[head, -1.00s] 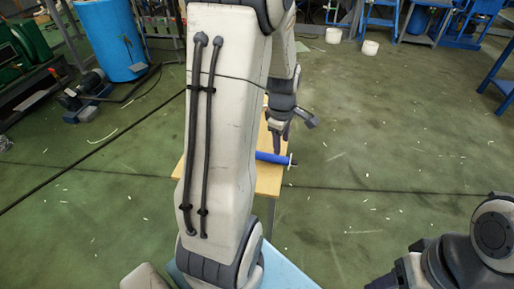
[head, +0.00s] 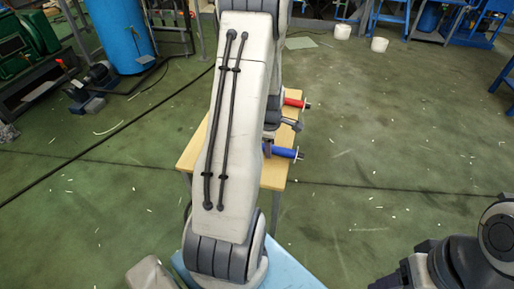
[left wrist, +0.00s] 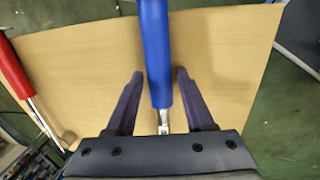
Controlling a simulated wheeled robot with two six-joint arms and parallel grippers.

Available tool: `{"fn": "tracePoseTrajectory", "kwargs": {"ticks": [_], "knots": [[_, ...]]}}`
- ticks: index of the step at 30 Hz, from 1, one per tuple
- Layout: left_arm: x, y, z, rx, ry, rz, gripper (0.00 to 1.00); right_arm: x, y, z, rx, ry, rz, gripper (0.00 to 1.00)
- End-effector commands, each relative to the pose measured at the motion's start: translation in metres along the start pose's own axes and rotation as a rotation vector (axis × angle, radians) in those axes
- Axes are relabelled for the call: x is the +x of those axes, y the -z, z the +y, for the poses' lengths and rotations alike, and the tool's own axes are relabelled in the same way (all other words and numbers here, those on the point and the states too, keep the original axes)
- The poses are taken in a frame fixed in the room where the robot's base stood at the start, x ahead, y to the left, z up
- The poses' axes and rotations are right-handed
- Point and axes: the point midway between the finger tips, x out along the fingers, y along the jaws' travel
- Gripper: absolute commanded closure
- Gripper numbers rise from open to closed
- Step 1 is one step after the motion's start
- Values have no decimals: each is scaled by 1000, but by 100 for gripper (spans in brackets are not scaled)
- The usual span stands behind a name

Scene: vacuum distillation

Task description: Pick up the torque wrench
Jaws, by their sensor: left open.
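A blue-handled tool (head: 284,152) lies on a small wooden table, its handle end sticking out past the right edge in the head view. A red-handled tool (head: 295,103) lies farther back on the same table. In the left wrist view the blue handle (left wrist: 155,50) runs between the two fingers of my left gripper (left wrist: 160,75), with a gap on each side. The left gripper is open. The red handle (left wrist: 12,70) is off to the left there. My left arm hides much of the table in the head view. My right gripper cannot be made out.
The wooden table (head: 273,175) has bare top around the blue handle. Green floor is open to the right of it. A blue barrel (head: 118,35) and a small pump (head: 90,88) stand at the back left.

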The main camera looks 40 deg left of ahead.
Motion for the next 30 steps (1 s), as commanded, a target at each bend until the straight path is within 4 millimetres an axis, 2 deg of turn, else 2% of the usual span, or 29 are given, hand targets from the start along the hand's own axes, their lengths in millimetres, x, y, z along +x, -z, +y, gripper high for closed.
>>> {"fn": "tracePoseTrajectory", "kwargs": {"ticks": [8,9,11,12,13,30], "knots": [[5,0,1,1,-2,0,47,1,0,0,0,0,0,40],[5,0,0,1,-2,0,55,1,0,0,0,0,0,40],[5,0,0,1,-1,0,78,1,0,0,0,0,0,40],[5,0,0,1,-1,0,93,1,0,0,0,0,0,40],[5,0,0,1,-1,0,100,1,0,0,0,0,0,40],[5,0,0,1,0,0,100,1,0,0,0,0,0,40]]}}
